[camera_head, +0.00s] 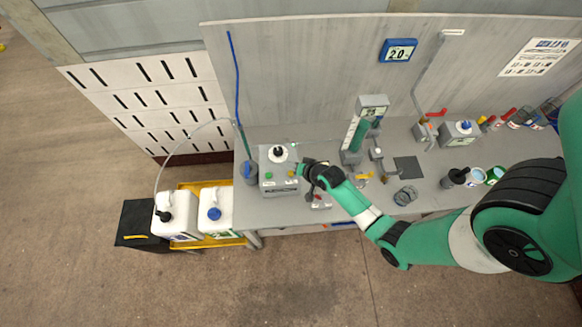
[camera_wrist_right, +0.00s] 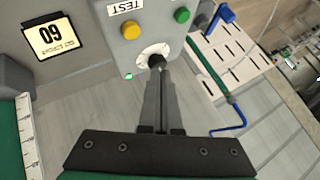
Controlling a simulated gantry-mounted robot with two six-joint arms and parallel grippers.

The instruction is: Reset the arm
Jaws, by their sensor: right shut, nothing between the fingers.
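My right arm reaches in from the right in the head view. Its gripper (camera_head: 302,170) is at the right side of the grey control box (camera_head: 268,181) on the bench. In the right wrist view the two fingers (camera_wrist_right: 162,78) are together with nothing between them. Their tips point at a black knob on a white dial (camera_wrist_right: 145,55) on the box marked TEST and partly cover it. I cannot tell whether they touch it. A yellow button (camera_wrist_right: 131,30) and a green button (camera_wrist_right: 182,15) are beside the dial. My left gripper is not in view.
A green cylinder (camera_head: 358,135) on a stand is right of the box. A blue holder (camera_head: 248,172) with a tube is at its left. A wire coil (camera_head: 405,196) and a dark pad (camera_head: 408,168) lie on the bench. White canisters (camera_head: 216,219) stand in a yellow tray on the floor.

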